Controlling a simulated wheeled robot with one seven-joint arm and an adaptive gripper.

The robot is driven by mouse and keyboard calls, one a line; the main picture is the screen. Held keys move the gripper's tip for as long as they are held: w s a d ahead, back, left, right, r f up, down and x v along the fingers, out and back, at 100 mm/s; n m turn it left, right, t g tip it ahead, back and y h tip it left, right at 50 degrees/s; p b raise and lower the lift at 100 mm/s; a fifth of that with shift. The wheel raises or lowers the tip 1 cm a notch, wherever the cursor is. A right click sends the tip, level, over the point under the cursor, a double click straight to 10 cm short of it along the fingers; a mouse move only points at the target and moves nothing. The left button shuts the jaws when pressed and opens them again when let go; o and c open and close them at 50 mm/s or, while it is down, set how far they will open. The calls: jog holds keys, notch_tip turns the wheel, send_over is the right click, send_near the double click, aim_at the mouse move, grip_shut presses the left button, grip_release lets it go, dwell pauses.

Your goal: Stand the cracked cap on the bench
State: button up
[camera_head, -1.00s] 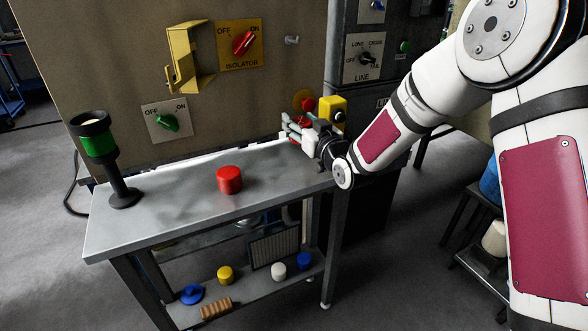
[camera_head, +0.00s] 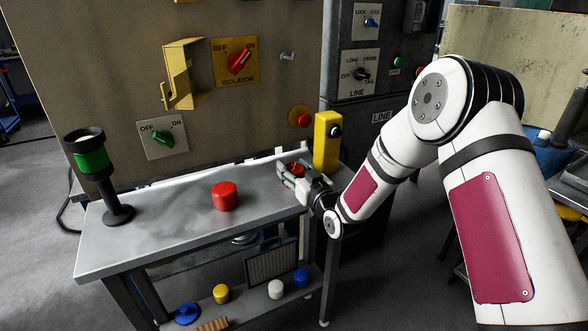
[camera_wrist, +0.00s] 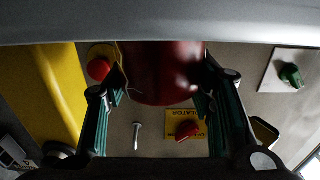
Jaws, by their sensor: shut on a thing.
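My gripper (camera_head: 292,176) is over the right end of the grey bench (camera_head: 160,225), its fingers toward the wall. It is shut on a red cap (camera_wrist: 165,72), which fills the space between the two fingers in the wrist view. A thin jagged line, like a crack, shows at this cap's left edge there. In the head view only a bit of its red top (camera_head: 297,168) shows between the fingers. I cannot tell whether its underside touches the bench. Another red cap (camera_head: 224,197) stands upright on the bench, left of my gripper.
A stack light (camera_head: 95,165) stands at the bench's left end. A yellow box (camera_head: 327,143) is close behind my gripper, with a red mushroom button (camera_head: 300,116) beside it. Several caps lie on the lower shelf. The bench's front middle is clear.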

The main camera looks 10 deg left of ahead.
jog(key=shift+f, duration=0.15)
jog(key=o, duration=1.2)
jog(key=shift+c, duration=0.2)
jog(key=shift+s+d, duration=0.15)
jog(key=shift+s, duration=0.05)
jog(key=v, duration=1.1)
jog(key=shift+s+d, duration=0.2)
